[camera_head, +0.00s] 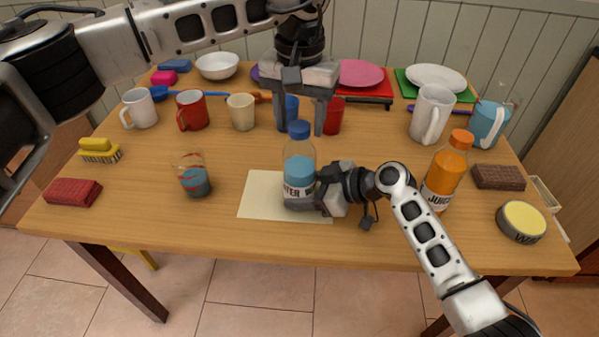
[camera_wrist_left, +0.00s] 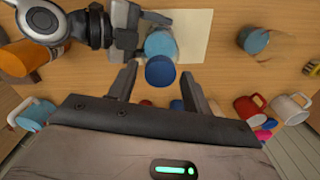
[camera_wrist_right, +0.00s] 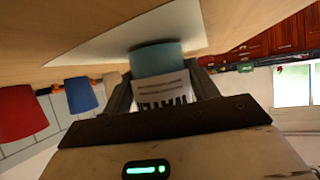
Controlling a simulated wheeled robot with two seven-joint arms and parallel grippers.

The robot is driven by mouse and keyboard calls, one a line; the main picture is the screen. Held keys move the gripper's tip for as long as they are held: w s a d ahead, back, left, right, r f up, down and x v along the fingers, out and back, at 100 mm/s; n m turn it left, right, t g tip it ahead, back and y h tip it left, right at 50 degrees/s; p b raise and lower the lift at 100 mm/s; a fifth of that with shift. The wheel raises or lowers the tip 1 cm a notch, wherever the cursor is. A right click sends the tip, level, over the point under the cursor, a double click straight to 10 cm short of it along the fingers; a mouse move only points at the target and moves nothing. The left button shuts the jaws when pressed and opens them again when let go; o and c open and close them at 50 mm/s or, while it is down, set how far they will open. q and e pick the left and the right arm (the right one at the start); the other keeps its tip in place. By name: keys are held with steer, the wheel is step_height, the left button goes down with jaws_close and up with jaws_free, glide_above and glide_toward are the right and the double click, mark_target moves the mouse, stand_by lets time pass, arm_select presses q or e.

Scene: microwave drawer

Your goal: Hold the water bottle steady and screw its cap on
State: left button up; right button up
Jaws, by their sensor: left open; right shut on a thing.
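The water bottle (camera_head: 299,170) stands upright on a cream sheet (camera_head: 256,196), clear with blue water and a white label. It also shows in the right wrist view (camera_wrist_right: 160,88). Its blue cap (camera_head: 299,130) sits at the top of the neck; how tightly it sits I cannot tell. My right gripper (camera_head: 318,190) is shut around the lower part of the bottle from the right. My left gripper (camera_head: 300,129) points down from above and is open. In the left wrist view the cap (camera_wrist_left: 160,71) lies between the two spread fingertips, with gaps at both sides.
An orange juice bottle (camera_head: 446,170) stands right of the bottle, near my right arm. A glass (camera_head: 193,178) of blue-grey liquid stands to the left. Several mugs and cups line the back, including a red cup (camera_head: 334,115) close behind my left gripper. The front table edge is clear.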

arm_select(q)
steer(key=n, duration=0.6)
steer(key=shift+n, duration=0.3)
steer(key=n, duration=0.6)
steer(key=c, duration=1)
steer(key=m, duration=0.4)
steer(key=shift+m, duration=0.3)
steer(key=m, duration=0.4)
steer(key=shift+m, duration=0.4)
steer(key=m, duration=0.4)
steer(key=shift+m, duration=0.4)
steer(key=m, duration=0.4)
steer(key=o, duration=1)
